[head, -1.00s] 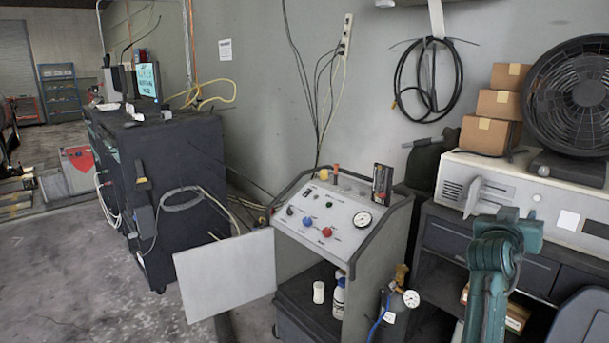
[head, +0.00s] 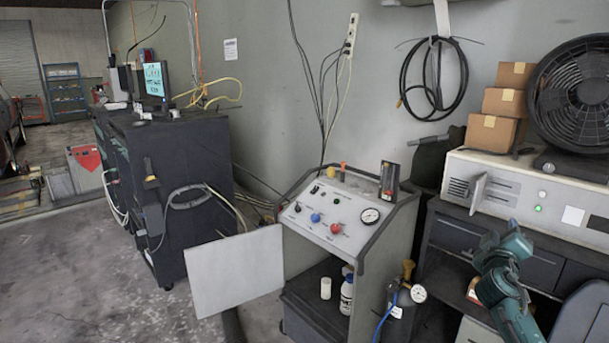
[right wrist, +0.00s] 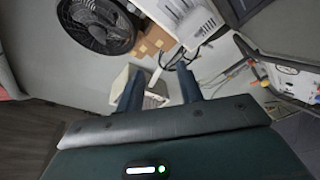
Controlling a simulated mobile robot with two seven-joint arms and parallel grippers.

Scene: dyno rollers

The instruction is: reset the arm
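My right arm (head: 507,280) is teal and comes in from the lower right of the head view, bent in front of the white machine's stand. My right gripper (right wrist: 159,84) shows in the right wrist view with its two dark fingers apart and nothing between them. In the head view the fingers are small and partly hidden by the arm. The white machine (head: 512,191) stands behind and above the arm, its small door (head: 478,192) swung out and a green light (head: 538,208) lit. My left gripper is out of view.
The control cart (head: 330,222) stands left of my right arm, with its door (head: 235,272) open. Gas bottle (head: 407,300), cardboard boxes (head: 493,133) and fan (head: 575,95) are nearby. Dark cabinet (head: 195,170) stands at left. Floor (head: 80,270) at lower left is clear.

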